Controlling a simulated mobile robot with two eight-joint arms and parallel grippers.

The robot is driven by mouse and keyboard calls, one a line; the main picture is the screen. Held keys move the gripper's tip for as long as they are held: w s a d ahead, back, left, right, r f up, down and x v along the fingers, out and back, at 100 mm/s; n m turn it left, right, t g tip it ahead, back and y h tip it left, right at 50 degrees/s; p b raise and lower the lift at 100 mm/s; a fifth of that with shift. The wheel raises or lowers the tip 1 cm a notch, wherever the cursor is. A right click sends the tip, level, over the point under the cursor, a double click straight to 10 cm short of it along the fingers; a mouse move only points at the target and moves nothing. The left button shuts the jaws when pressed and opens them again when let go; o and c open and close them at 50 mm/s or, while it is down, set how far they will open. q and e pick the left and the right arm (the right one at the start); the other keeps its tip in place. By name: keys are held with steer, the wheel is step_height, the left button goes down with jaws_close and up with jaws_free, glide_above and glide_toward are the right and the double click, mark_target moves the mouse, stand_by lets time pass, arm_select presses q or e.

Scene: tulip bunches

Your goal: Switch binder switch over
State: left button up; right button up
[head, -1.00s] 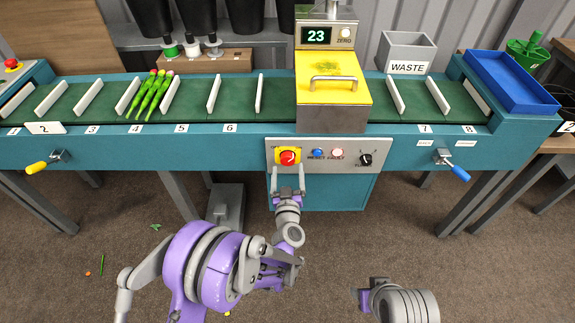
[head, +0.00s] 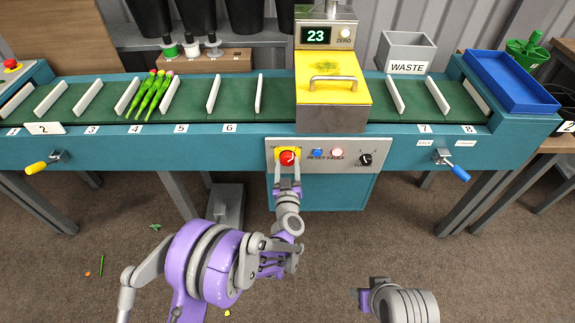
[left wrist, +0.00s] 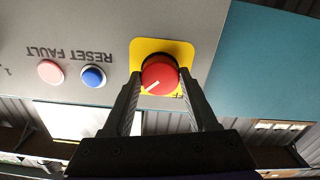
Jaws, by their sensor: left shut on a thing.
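The binder switch, a red rotary knob (head: 287,158) on a yellow plate, sits at the left end of the grey control panel (head: 330,150). The knob (left wrist: 160,76) also shows in the left wrist view, which is upside down. Its white pointer line slants to the lower left there. Lettering on the plate is partly covered. My left gripper (head: 287,168) reaches up from below with a finger on each side of the knob, shut on it. The fingers (left wrist: 160,85) flank the knob in the wrist view. My right gripper is not visible; only part of my right arm shows at the lower right.
Right of the knob are a blue reset button (head: 317,153), a lit fault lamp (head: 337,153) and a black dial (head: 365,159). A yellow-topped box (head: 330,115) stands above the panel. Tulips (head: 150,97) lie on the green belt (head: 195,100). Crank handles (head: 450,165) stick out at both sides.

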arm_select(q)
steer(key=shift+c, duration=0.6)
steer(key=shift+n, duration=0.4)
steer(key=n+b, duration=0.1)
steer(key=n, duration=0.2)
steer(key=n+b, duration=0.1)
steer(key=n, duration=0.3)
steer(key=n+b, duration=0.1)
steer(key=n, duration=0.9)
